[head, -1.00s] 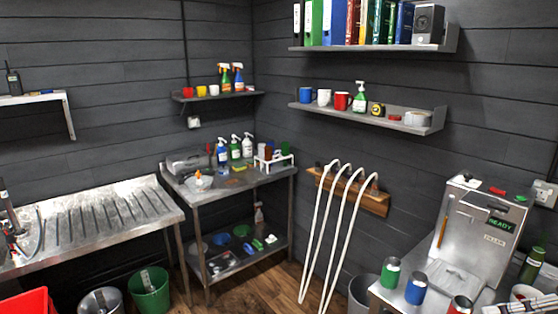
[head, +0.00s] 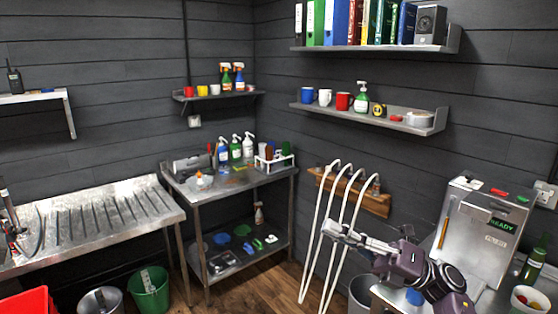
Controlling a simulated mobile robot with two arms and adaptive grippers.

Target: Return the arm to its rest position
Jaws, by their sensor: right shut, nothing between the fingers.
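My right arm reaches in from the lower right over the bench with the steel machine. My right gripper (head: 333,229) is at its far end, pointing up and left, in front of the white hoses (head: 322,238). It is shut and holds nothing. Whether it touches the hoses cannot be told from this view. My left arm and gripper are not in view.
The steel machine (head: 481,232) stands right of my arm. A blue-topped can (head: 415,297) shows below my arm, which hides much of the bench. A white mug (head: 527,299) stands at the right. A grey bin (head: 359,292) is below the gripper.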

